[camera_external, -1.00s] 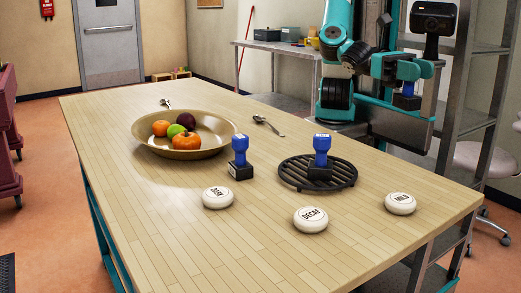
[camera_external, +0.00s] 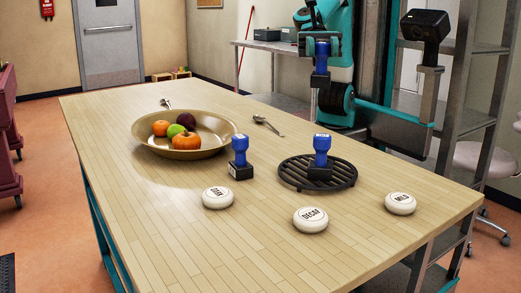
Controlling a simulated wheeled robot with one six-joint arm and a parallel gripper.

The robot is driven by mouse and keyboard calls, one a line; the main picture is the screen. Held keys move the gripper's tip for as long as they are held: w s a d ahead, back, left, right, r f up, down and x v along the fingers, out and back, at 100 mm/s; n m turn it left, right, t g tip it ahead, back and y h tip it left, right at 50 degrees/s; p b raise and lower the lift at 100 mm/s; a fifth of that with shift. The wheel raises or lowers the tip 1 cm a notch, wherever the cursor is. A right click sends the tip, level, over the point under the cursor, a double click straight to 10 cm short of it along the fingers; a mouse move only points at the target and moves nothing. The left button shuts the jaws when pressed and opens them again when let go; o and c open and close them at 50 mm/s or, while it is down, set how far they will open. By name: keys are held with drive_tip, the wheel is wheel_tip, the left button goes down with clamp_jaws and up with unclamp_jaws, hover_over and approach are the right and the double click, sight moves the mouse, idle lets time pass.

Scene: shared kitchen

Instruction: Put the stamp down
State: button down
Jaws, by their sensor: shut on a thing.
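My gripper (camera_external: 312,42) is at the upper middle right, above the far side of the table. It is shut on a blue stamp (camera_external: 321,63) with a dark base, held upright in the air, well clear of the tabletop. A second blue stamp (camera_external: 240,160) stands on the wooden table (camera_external: 200,245) beside the bowl. A third blue stamp (camera_external: 321,158) stands on a round black trivet (camera_external: 346,181). Three white round discs lie along the near side: a left one (camera_external: 218,198) whose label is hard to read, DECAF (camera_external: 310,220) and MILD (camera_external: 400,204).
A wide tan bowl (camera_external: 160,152) of fruit stands at the left middle. One spoon (camera_external: 267,125) lies behind the stamps, another small utensil (camera_external: 165,103) behind the bowl. The near left tabletop is bare. A metal shelf rack (camera_external: 480,125) stands at the right.

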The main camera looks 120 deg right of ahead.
wheel_tip(320, 180, down, 18)
drive_tip(key=b, duration=0.7)
drive_tip(key=shift+b, duration=0.4)
drive_tip(key=shift+r, duration=0.15)
drive_tip(key=c, duration=1.1)
unclamp_jaws()
drive_tip(key=shift+f, duration=0.2)
drive_tip(key=o, duration=0.4)
